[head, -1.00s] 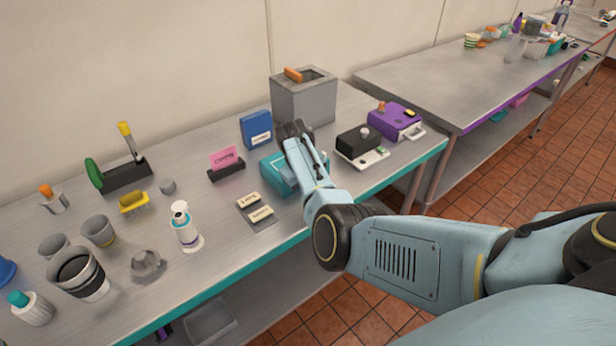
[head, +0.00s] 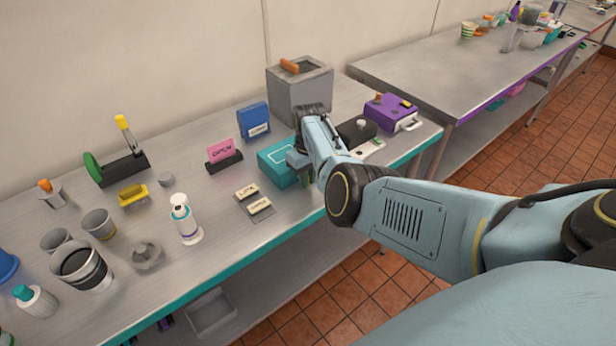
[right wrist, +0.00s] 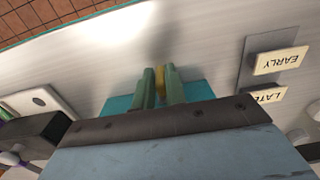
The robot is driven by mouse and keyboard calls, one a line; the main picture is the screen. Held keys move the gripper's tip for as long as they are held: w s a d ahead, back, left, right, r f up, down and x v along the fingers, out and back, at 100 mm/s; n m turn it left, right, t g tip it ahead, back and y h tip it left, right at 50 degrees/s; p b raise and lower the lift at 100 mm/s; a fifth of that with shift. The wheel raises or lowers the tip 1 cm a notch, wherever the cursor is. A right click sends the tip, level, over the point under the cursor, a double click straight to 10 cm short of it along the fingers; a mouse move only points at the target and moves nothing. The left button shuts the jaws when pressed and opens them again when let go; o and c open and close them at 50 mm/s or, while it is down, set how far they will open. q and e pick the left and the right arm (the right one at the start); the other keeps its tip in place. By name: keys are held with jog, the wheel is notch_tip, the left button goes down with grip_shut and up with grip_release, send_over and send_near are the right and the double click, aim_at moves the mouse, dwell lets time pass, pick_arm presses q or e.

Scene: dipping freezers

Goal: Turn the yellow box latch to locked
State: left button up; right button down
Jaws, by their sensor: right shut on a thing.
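A teal box (head: 272,165) sits near the front edge of the metal table, partly covered by my right arm. In the right wrist view the teal box (right wrist: 117,103) shows below the fingers. My right gripper (head: 298,160) is at the front right side of the box. In the right wrist view my gripper (right wrist: 160,70) has its two green fingers close together on the yellow latch (right wrist: 160,82). The latch is mostly hidden by the fingers, and its exact angle cannot be told. In the head view the latch is hidden. My left gripper is out of view.
A black device (head: 357,131) and a purple box (head: 392,112) stand to the right. A grey container (head: 300,92) and a blue box (head: 253,121) stand behind. EARLY and LATE labels (head: 259,206) lie to the left.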

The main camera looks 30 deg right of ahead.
jog(key=c, duration=1.7)
grip_release()
jog(key=shift+r, duration=0.1)
jog(key=shift+r, duration=0.35)
notch_tip(320, 180, up, 12)
jog(key=shift+d+r+p, duration=0.1)
jog(key=shift+r+p, duration=0.15)
jog(key=shift+p, duration=0.65)
